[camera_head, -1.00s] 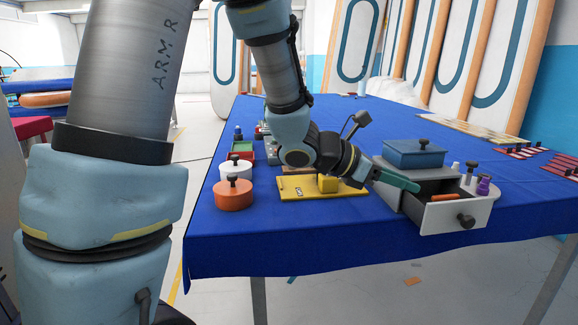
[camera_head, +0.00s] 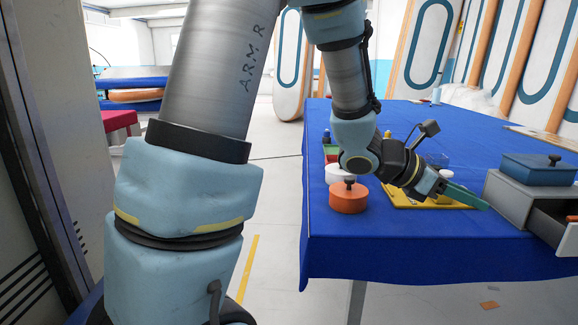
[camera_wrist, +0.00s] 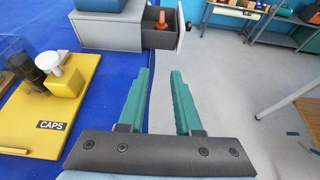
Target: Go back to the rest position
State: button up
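My gripper (camera_head: 466,196) reaches over the blue table near its front edge, just left of the grey drawer unit. In the wrist view my gripper (camera_wrist: 162,98) has its two green fingers spread apart, with nothing between them but blue cloth edge and floor. The grey drawer unit (camera_head: 508,200) has its drawer (camera_head: 552,218) pulled out, with an orange item inside; it also shows in the wrist view (camera_wrist: 110,30). The yellow board (camera_wrist: 30,122) marked CAPS lies left of my gripper in the wrist view.
An orange lidded pot (camera_head: 348,199) and a white one (camera_head: 338,173) stand close to my forearm. A blue lidded box (camera_head: 538,170) sits on the drawer unit. The blue table (camera_head: 420,258) fills the right; bare floor (camera_head: 280,220) lies left of it.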

jog(key=w+a+f+m+y+p, duration=0.1)
jog(key=a+m+y, duration=0.3)
jog(key=a, duration=0.9)
jog(key=w+a+f+m+t+y+p, duration=0.1)
jog(key=a+f+m+y, duration=0.2)
jog(key=a+m, duration=0.5)
jog(key=w+a+f+m+t+y+p, duration=0.1)
jog(key=a+f+m+y, duration=0.2)
jog(key=a, duration=1.6)
jog(key=m+y, duration=0.3)
jog(key=shift+w+m+p, duration=0.2)
jog(key=shift+m+p, duration=0.1)
jog(key=shift+p, duration=0.1)
jog(key=shift+d, duration=0.1)
